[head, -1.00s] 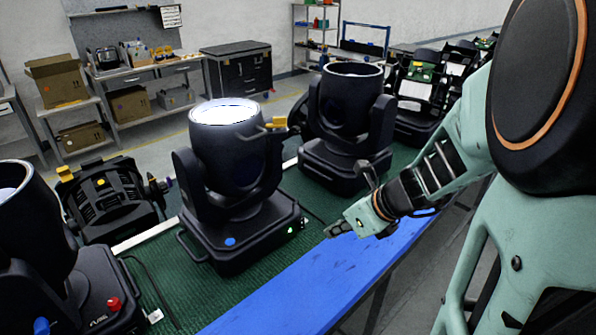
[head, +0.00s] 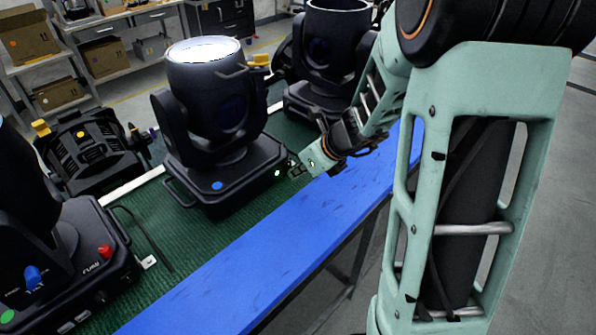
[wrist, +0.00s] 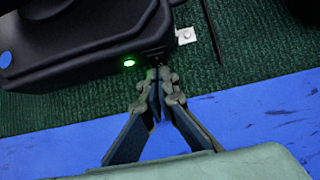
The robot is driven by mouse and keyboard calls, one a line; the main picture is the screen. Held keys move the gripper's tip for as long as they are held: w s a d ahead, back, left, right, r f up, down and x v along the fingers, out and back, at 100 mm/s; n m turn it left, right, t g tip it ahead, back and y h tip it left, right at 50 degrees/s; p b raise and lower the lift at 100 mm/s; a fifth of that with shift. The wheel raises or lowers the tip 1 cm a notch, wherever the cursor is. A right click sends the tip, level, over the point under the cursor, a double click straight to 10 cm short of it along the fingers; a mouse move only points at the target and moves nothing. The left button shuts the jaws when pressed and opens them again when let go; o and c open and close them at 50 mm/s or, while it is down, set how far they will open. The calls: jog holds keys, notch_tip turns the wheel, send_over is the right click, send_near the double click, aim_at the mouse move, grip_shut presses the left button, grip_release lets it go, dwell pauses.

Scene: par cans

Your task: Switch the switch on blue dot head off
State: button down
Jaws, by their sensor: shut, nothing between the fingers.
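The blue dot head (head: 222,150) is a black moving-head light standing upright on the green mat, its top lens glowing white. A blue dot (head: 217,186) marks its base, and the dot also shows at the left of the wrist view (wrist: 6,59). A small green light (head: 277,173) glows at the base's near right corner; it is bright in the wrist view (wrist: 129,63). My gripper (head: 294,170) is shut and empty, its tips at that corner. In the wrist view my gripper (wrist: 158,78) is just right of the green light. The tips hide the switch area; contact is unclear.
A blue strip (head: 250,255) runs along the near edge of the green mat (head: 140,205). Another head (head: 70,255) with red and blue parts stands at left. A further head (head: 330,60) stands behind my arm. A white tag (wrist: 185,36) lies right of the base.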

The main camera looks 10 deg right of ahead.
jog(key=shift+f, duration=0.1)
jog(key=b, duration=0.3)
jog(key=shift+w+a+f+b, duration=0.1)
jog(key=shift+w+f+b, duration=0.05)
jog(key=shift+f+b, duration=0.2)
jog(key=shift+r+t, duration=0.3)
jog(key=shift+r, duration=0.1)
jog(key=shift+w+r+p, duration=0.1)
jog(key=shift+r+p, duration=0.75)
jog(key=shift+p, duration=0.15)
jog(key=shift+a, duration=0.1)
